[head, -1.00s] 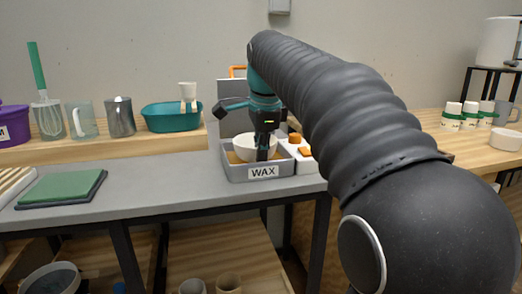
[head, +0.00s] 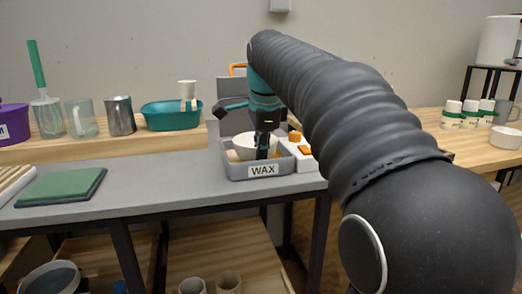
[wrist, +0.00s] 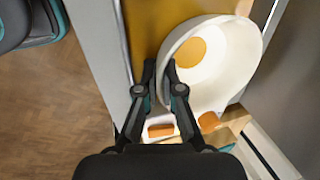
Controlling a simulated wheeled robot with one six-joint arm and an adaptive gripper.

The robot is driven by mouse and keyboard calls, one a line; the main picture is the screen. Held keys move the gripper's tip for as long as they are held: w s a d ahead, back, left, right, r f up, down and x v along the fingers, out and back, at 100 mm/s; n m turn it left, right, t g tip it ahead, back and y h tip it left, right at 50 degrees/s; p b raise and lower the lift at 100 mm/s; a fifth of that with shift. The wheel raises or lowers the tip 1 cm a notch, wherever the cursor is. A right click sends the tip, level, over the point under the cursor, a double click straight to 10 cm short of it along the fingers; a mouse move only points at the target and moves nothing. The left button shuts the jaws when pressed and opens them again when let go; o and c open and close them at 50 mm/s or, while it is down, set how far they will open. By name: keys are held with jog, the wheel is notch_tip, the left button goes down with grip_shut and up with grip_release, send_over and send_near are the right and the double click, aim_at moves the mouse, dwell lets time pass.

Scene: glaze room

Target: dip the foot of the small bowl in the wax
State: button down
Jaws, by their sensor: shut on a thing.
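The small white bowl (head: 249,143) is held over the grey wax tray (head: 290,166), which bears a WAX label. My gripper (head: 263,152) is shut on the bowl's rim. In the wrist view my fingertips (wrist: 160,68) pinch the near left edge of the bowl (wrist: 238,72), and an amber round patch shows on its inside bottom. Amber wax (wrist: 150,25) shows beside the bowl. The bowl's foot is hidden, so I cannot tell whether it touches the wax.
A white unit with orange knobs (head: 295,137) adjoins the tray on the right. A green mat (head: 60,185) lies on the left of the grey table. A teal basin (head: 170,117), a metal pitcher (head: 121,116) and a clear jug (head: 80,118) stand on the shelf behind.

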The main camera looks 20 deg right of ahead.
jog(key=shift+r, duration=0.1)
dwell(0.5)
jog(key=shift+r+p, duration=1.4)
jog(key=shift+p, duration=0.35)
notch_tip(320, 180, up, 3)
jog(key=p, duration=0.2)
jog(key=shift+f+p, duration=0.15)
jog(key=shift+p, duration=0.2)
jog(key=shift+r, duration=2.15)
